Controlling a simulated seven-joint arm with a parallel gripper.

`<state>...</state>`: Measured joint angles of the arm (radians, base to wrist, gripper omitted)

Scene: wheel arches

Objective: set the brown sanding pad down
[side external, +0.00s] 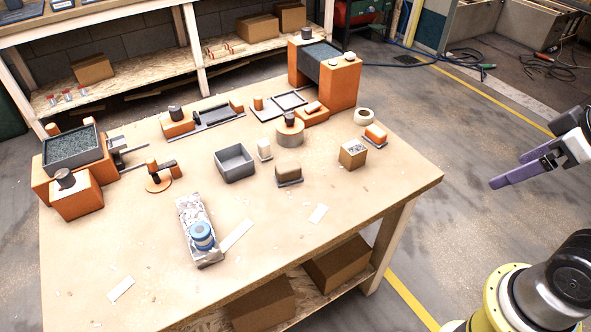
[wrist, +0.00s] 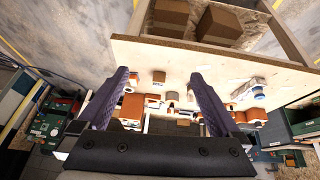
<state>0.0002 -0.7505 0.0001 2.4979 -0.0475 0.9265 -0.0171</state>
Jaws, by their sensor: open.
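The brown sanding pad (side external: 289,172) appears to be the tan-brown block with a dark flat base, resting on the wooden table near the middle. My gripper (side external: 512,168) is at the right, beyond the table's right edge and well apart from the pad. Its purple fingers are open with nothing between them. In the wrist view my gripper (wrist: 160,76) shows both fingers spread, with the table seen upside down beyond them. The pad is too small to pick out surely there.
The table (side external: 330,240) has free room at its front right. Near the pad stand a grey open bin (side external: 234,164), a small brown box (side external: 352,154) and an orange-and-white block (side external: 375,135). Orange fixtures line the back and left.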

